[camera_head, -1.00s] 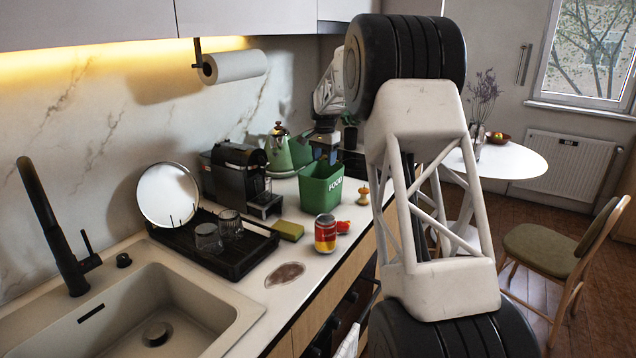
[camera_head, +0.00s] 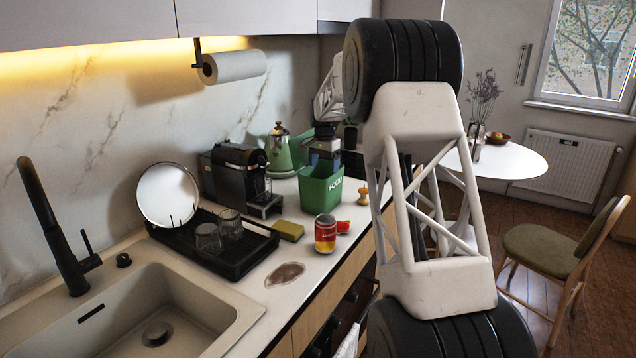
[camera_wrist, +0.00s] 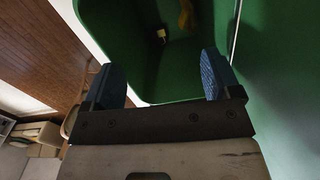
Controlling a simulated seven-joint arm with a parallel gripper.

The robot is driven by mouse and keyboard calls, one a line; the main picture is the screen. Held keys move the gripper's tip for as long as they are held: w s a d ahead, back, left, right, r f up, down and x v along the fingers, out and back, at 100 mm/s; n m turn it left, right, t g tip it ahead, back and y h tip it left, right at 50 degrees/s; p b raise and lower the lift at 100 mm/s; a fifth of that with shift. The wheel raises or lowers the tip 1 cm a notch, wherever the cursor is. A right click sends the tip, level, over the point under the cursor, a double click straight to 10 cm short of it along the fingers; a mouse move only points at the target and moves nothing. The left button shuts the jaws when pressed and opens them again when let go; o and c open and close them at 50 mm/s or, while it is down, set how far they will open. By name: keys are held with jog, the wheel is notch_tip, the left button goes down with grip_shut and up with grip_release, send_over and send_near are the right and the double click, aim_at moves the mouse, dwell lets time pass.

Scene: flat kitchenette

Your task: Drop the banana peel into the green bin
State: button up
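The green bin (camera_head: 318,192), marked FOOD, stands on the counter. My gripper (camera_head: 323,168) is over its opening, pointing down. In the wrist view, the fingers of my gripper (camera_wrist: 160,85) are spread apart with nothing seen between them. Beyond them the green inside of the bin (camera_wrist: 140,50) fills much of the view. A yellow piece (camera_wrist: 187,14), which looks like the banana peel, is in the bin, cut by the top edge of the picture. A small pale scrap (camera_wrist: 162,35) is also inside.
An apple core (camera_head: 363,196), a red item (camera_head: 343,226) and a can (camera_head: 325,234) stand in front of the bin. A green kettle (camera_head: 280,150) and black coffee machine (camera_head: 235,178) are to its left. A sponge (camera_head: 289,230) and dish rack (camera_head: 225,257) are nearer.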

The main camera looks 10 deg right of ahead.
jog(key=shift+r, duration=0.1)
notch_tip(320, 180, up, 8)
dwell(0.8)
dwell(0.6)
jog(key=s+a+r+n, duration=0.2)
jog(key=s+r, duration=0.1)
jog(key=s, duration=0.8)
jog(key=s+a+r+n+t, duration=0.1)
jog(key=s+a+r, duration=0.2)
jog(key=s, duration=0.9)
jog(key=s+a+r+n, duration=0.2)
jog(key=s, duration=0.9)
jog(key=s+a+f+n, duration=0.1)
jog(key=s+f, duration=0.3)
jog(key=s, duration=0.7)
jog(key=s+a+f+n+t, duration=0.1)
jog(key=s+f+n, duration=0.1)
jog(key=s, duration=1)
jog(key=s+a+f+n, duration=0.1)
jog(key=s+f, duration=0.4)
jog(key=s, duration=0.7)
jog(key=shift+f+n+t, duration=0.3)
jog(key=shift+f+n, duration=0.05)
jog(key=shift+n, duration=0.05)
